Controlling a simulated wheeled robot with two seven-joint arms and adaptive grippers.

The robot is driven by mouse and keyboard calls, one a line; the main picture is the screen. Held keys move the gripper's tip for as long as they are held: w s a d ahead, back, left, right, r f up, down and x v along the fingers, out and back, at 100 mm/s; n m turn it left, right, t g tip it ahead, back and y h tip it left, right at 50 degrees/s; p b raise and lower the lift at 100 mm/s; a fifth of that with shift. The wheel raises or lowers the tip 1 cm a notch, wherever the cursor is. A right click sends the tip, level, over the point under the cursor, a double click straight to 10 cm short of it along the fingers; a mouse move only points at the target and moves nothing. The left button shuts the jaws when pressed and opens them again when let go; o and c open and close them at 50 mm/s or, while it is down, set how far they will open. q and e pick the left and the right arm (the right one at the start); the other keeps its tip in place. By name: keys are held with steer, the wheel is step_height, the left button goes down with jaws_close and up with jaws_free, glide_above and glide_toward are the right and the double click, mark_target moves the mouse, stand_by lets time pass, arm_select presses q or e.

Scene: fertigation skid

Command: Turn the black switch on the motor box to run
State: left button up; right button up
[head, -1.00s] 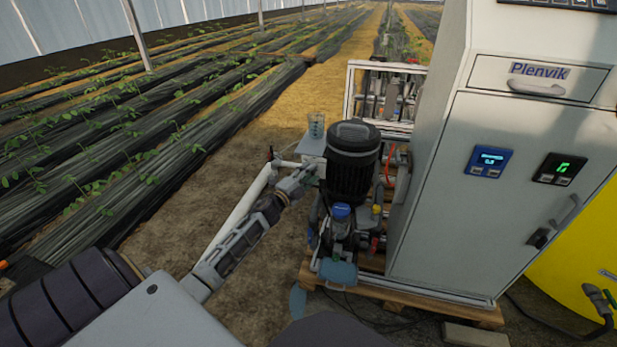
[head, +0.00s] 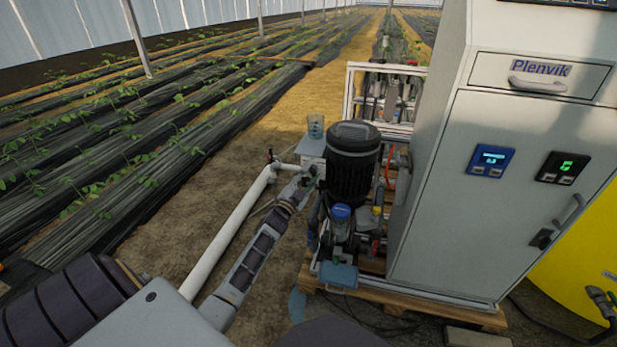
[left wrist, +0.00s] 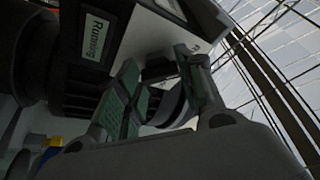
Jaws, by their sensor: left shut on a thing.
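The black pump motor (head: 352,170) stands upright on the skid. A light grey motor box (head: 312,146) is at its left side, and it also shows in the left wrist view (left wrist: 150,32) with a "Running" label. My left gripper (head: 308,182) is below the box, against the motor's left side. In the left wrist view its green-padded fingers (left wrist: 163,92) are shut on a dark part under the box, apparently the black switch (left wrist: 158,70). The switch is mostly hidden by the fingers, so its setting cannot be read. My right gripper is not in view.
A white pipe (head: 225,235) runs beside my left arm. The tall grey cabinet (head: 500,190) is close on the right, with a yellow tank (head: 590,240) beyond it. Bare soil lies left.

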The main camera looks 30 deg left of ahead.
arm_select(q)
steer(key=shift+f, duration=0.15)
steer(key=o, duration=1)
steer(key=shift+s, duration=0.15)
steer(key=shift+v, duration=5.9)
